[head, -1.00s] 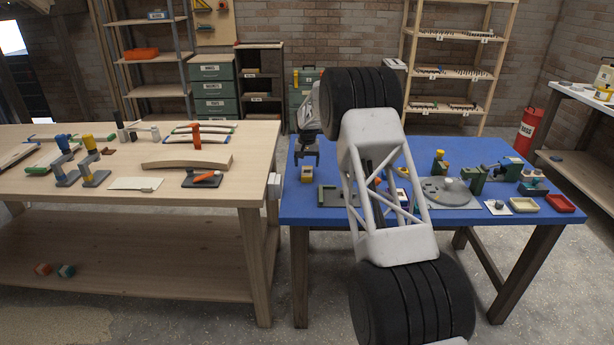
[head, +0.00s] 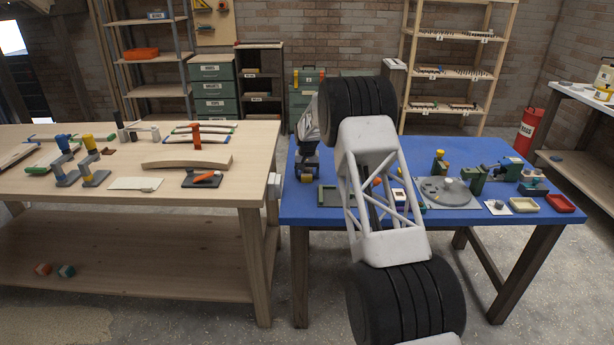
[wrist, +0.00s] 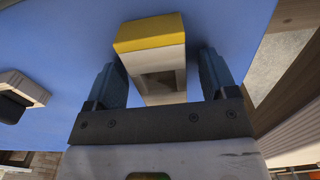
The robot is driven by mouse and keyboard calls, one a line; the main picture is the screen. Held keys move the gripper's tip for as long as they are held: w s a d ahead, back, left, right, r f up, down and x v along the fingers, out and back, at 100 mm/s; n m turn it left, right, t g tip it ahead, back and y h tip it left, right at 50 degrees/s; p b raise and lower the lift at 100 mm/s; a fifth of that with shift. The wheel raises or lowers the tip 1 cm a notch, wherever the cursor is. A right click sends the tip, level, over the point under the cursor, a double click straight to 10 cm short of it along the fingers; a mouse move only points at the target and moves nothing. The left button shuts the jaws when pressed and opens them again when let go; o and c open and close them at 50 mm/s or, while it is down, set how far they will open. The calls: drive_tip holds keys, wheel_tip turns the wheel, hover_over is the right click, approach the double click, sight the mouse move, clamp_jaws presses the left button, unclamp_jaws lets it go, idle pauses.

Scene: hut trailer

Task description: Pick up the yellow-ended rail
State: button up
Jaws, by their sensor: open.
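The yellow-ended rail (wrist: 157,72) is a pale block with a yellow end, lying on the blue tabletop. In the wrist view it sits between the two fingers of my gripper (wrist: 161,78), with gaps on both sides. My gripper is open, and neither finger visibly touches the rail. In the head view, my gripper (head: 306,163) is over the left part of the blue table. Only a yellow bit of the rail (head: 306,178) shows below it. My own arm hides part of the table to its right.
On the blue table (head: 320,213), a green-edged dark tray (head: 327,196) lies just right of my gripper. A grey round plate (head: 447,191) and several fixtures stand farther right. A wooden workbench (head: 110,190) stands to the left. In the wrist view a pale block (wrist: 27,87) lies at left.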

drive_tip(key=c, duration=1)
drive_tip(key=shift+r, duration=0.15)
drive_tip(key=shift+r, duration=0.4)
drive_tip(key=shift+s+r, duration=0.2)
drive_tip(key=shift+r, duration=0.45)
drive_tip(key=shift+s+r, duration=0.15)
drive_tip(key=shift+r, duration=0.45)
drive_tip(key=s+d, duration=0.1)
drive_tip(key=s, duration=0.4)
drive_tip(key=s+d+r, duration=0.1)
drive_tip(key=s, duration=0.9)
drive_tip(key=shift+d+r, duration=0.15)
drive_tip(key=shift+d, duration=0.25)
drive_tip(key=shift+a, duration=0.1)
